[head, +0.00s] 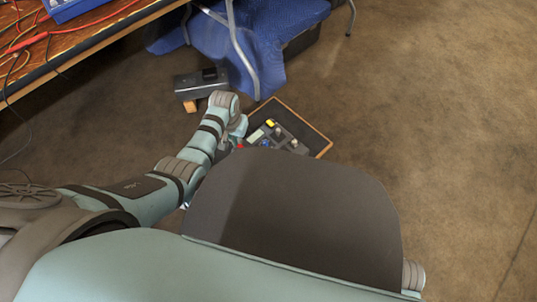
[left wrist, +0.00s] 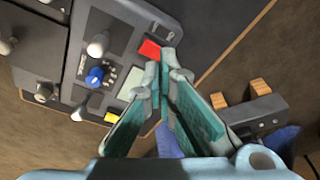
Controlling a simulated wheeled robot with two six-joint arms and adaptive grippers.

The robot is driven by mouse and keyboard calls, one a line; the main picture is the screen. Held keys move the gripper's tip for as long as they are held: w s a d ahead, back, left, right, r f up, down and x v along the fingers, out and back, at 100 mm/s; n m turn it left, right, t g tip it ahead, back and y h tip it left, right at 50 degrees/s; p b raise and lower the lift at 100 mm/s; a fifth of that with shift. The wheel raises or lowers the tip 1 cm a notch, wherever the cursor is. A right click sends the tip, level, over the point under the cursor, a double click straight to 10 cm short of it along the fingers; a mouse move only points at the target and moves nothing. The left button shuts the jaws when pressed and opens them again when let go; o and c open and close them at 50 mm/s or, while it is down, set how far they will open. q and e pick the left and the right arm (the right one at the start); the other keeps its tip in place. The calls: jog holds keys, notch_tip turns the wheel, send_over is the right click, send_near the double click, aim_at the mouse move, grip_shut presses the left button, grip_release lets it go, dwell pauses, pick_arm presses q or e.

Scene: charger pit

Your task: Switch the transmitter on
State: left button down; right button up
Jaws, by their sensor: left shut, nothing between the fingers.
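The transmitter (head: 286,139) is a grey box lying in a wooden-rimmed dark tray (head: 318,130) on the floor. In the left wrist view the transmitter (left wrist: 116,68) shows pale sticks, a blue knob (left wrist: 95,76), a yellow piece (left wrist: 111,117), a pale green display (left wrist: 131,84) and a red piece (left wrist: 149,49). My left gripper (left wrist: 165,56) is shut and empty, its fingertips close beside the red piece; I cannot tell whether they touch. In the head view my left gripper (head: 240,130) is partly hidden by its arm, at the tray's left side. My right gripper is not in view.
A blue-covered chair (head: 260,30) stands behind. A workbench (head: 85,45) with cables is upper left. The floor at right is clear.

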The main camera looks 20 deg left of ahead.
pick_arm(q)
jog(key=shift+f+b, duration=0.4)
jog(key=shift+f, duration=0.65)
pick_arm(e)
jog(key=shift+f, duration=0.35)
pick_arm(q)
jog(key=shift+r+p, duration=0.3)
jog(key=shift+p, duration=0.05)
notch_tip(320, 180, up, 3)
jog(key=p, duration=0.3)
jog(key=shift+r+p, duration=0.15)
jog(key=shift+p, duration=0.25)
notch_tip(320, 180, up, 3)
jog(key=p, duration=0.3)
jog(key=shift+r, duration=0.1)
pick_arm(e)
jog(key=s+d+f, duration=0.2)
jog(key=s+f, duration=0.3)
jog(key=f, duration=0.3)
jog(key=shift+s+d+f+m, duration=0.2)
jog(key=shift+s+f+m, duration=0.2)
